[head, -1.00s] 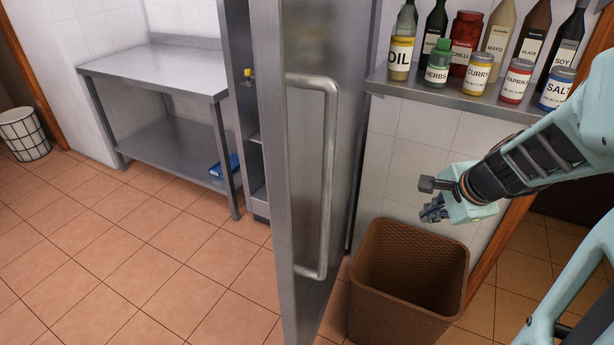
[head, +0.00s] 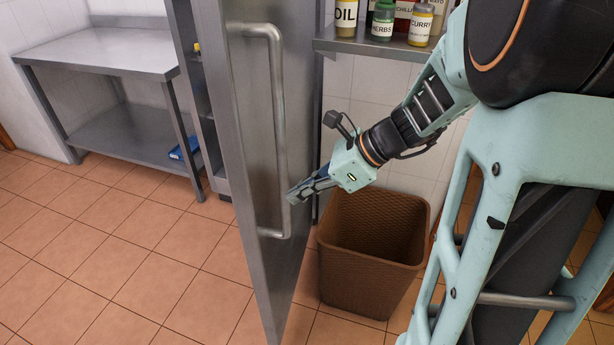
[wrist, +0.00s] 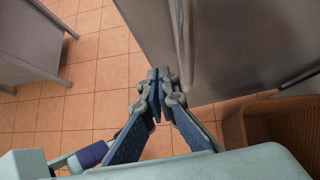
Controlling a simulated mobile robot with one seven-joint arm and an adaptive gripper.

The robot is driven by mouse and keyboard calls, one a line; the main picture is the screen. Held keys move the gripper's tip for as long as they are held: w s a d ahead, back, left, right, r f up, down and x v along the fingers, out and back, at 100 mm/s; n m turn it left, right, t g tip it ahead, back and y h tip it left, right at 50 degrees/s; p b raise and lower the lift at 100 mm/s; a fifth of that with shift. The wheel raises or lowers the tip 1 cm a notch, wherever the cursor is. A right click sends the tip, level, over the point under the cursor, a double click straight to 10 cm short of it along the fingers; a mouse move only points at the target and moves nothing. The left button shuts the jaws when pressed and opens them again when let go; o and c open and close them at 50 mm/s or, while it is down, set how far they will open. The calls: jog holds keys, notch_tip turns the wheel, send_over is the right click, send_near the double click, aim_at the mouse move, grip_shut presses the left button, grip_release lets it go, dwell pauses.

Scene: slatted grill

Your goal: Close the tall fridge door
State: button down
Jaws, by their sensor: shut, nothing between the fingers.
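The tall fridge door (head: 250,185) stands open in the head view, a grey metal panel with a long vertical bar handle (head: 277,130). A strip of the fridge interior (head: 205,110) shows to its left. My gripper (head: 292,197) is shut and empty, with its tips close beside the lower part of the handle; whether they touch it I cannot tell. In the wrist view, the shut fingers (wrist: 156,85) point toward the lower left area of the door panel (wrist: 205,45), near its edge.
A brown woven bin (head: 370,250) stands on the floor right of the door, below my arm. A shelf with bottles and jars (head: 365,45) is above it. A steel table (head: 100,60) stands at the left. The tiled floor left of the door is clear.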

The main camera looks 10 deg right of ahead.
aim_at(258, 204)
jog(key=x, duration=0.3)
jog(key=shift+w+a+f, duration=0.1)
jog(key=shift+a+f, duration=0.2)
jog(key=shift+w+a+r, duration=0.1)
jog(key=shift+w+a, duration=0.1)
jog(key=shift+a, duration=0.35)
jog(key=shift+w+a+r, duration=0.1)
jog(key=shift+w+a, duration=0.15)
jog(key=shift+a, duration=0.35)
jog(key=shift+w+a, duration=0.25)
jog(key=shift+a, duration=0.25)
